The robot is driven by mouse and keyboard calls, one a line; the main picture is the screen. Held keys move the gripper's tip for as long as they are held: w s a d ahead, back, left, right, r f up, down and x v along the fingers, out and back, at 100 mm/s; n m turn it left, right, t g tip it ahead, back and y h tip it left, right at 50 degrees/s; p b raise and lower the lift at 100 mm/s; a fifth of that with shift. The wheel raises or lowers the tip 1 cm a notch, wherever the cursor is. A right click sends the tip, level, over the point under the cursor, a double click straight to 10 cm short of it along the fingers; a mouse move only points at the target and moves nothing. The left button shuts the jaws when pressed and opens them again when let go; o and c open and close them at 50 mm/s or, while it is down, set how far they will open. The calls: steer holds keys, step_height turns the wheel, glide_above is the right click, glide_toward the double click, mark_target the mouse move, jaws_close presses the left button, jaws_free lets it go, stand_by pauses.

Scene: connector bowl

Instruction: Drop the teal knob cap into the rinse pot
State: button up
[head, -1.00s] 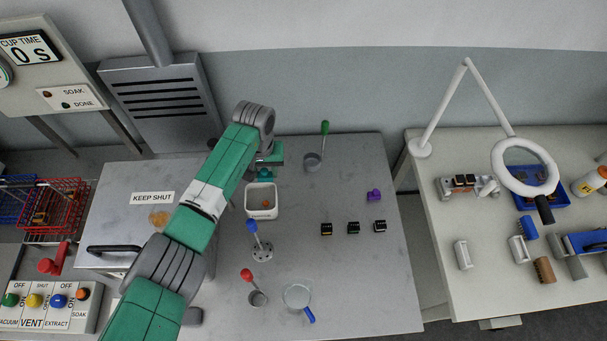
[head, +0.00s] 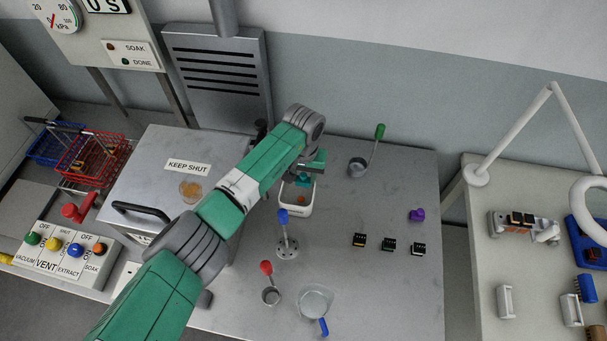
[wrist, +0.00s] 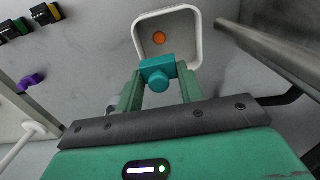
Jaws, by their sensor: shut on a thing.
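My gripper (wrist: 158,88) is shut on the teal knob cap (wrist: 157,74), which sits between the fingertips in the wrist view. In the head view the cap (head: 303,181) shows below my gripper (head: 305,172), at the far side of a white square tub (head: 294,209). The tub (wrist: 196,50) lies just beyond the cap in the wrist view, with an orange round piece (wrist: 158,38) in it. The cap appears to be above the tub's near rim there; its exact height is unclear. The tub's label is too small to read, so I cannot confirm it is the rinse pot.
A stand with a blue-topped tool (head: 286,252) is close in front of the tub. Several black connectors (head: 389,244) and a purple piece (head: 417,215) lie right.

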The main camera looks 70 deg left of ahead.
mark_target(303, 174)
steer(key=o, duration=1)
step_height(303, 174, up, 8)
steer(key=shift+f+p, duration=0.1)
steer(key=shift+p, duration=0.55)
